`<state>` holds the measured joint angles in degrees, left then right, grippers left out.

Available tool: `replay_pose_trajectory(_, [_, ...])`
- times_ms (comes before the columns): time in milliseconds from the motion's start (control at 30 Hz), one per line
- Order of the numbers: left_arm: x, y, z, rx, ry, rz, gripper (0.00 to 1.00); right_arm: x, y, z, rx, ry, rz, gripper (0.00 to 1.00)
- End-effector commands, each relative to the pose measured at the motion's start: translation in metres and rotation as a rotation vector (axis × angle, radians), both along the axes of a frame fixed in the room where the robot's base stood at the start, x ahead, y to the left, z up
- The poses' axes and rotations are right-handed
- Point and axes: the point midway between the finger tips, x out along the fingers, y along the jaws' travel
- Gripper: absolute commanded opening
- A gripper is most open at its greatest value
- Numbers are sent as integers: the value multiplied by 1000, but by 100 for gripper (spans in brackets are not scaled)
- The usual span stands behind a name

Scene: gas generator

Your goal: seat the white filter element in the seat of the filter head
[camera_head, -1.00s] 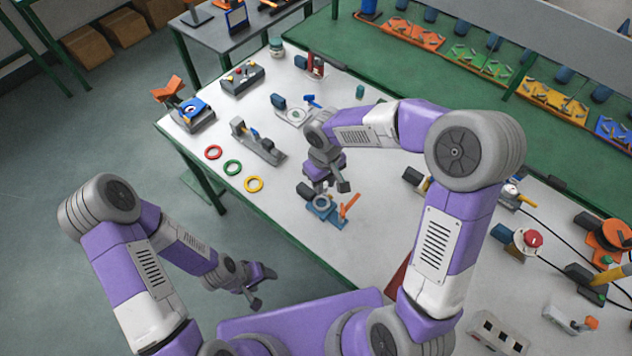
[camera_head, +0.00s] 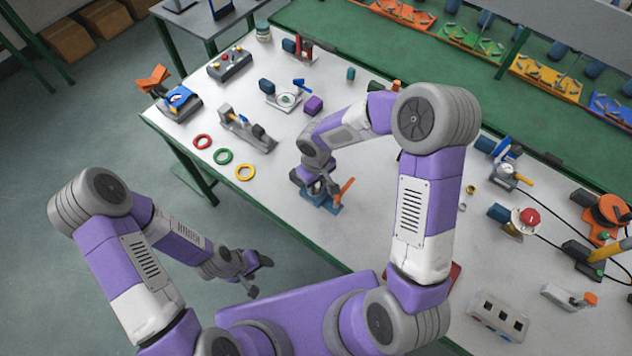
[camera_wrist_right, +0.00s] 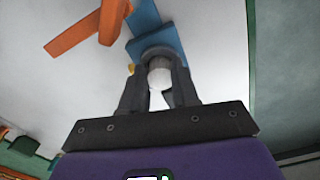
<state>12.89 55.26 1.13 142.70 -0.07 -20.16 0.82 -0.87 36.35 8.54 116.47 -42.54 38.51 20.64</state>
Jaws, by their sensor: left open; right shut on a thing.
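The white filter element (camera_wrist_right: 159,76) shows as a pale round end between the fingers of my right gripper (camera_wrist_right: 160,90), which is shut on it. In the head view my right gripper (camera_head: 314,186) is right over the filter head and hides the element. The filter head (camera_head: 329,206) is a blue block with an orange lever, near the table's front edge. In the right wrist view its blue body (camera_wrist_right: 172,44) and a dark grey rounded part lie just beyond the fingertips. I cannot tell how deep the element sits. My left gripper (camera_head: 262,277) is open and empty, off the table's front edge.
Red, green and yellow rings (camera_head: 245,172) lie left of the filter head. A grey clamp fixture (camera_head: 246,131) and a small purple block (camera_head: 313,105) are further back. Cabled devices, one with a red knob (camera_head: 529,217), stand at right. White table is clear around the filter head.

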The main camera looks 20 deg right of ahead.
Motion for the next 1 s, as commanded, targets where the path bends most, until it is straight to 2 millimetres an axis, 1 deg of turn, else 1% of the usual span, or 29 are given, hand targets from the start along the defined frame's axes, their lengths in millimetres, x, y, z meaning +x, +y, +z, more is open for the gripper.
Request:
replay_pose_trajectory(167, [0,0,-4,0,0,0,64,0,0,-4,0,0,0,1])
replay_pose_trajectory(200, [0,0,-4,0,0,0,64,0,0,-4,0,0,-1,31])
replay_pose_trajectory(367, [0,0,-3,0,0,0,64,0,0,-3,0,0,0,55])
replay_pose_trajectory(633, [0,0,-3,0,0,0,64,0,0,-2,0,0,0,55])
replay_pose_trajectory(767, [0,0,3,0,0,0,64,0,0,4,0,-1,0,55])
replay_pose_trajectory(867, [0,0,6,0,0,0,64,2,0,21,-1,-6,-1,55])
replay_pose_trajectory(1000, [0,0,13,0,0,0,64,2,0,53,1,-7,-1,55])
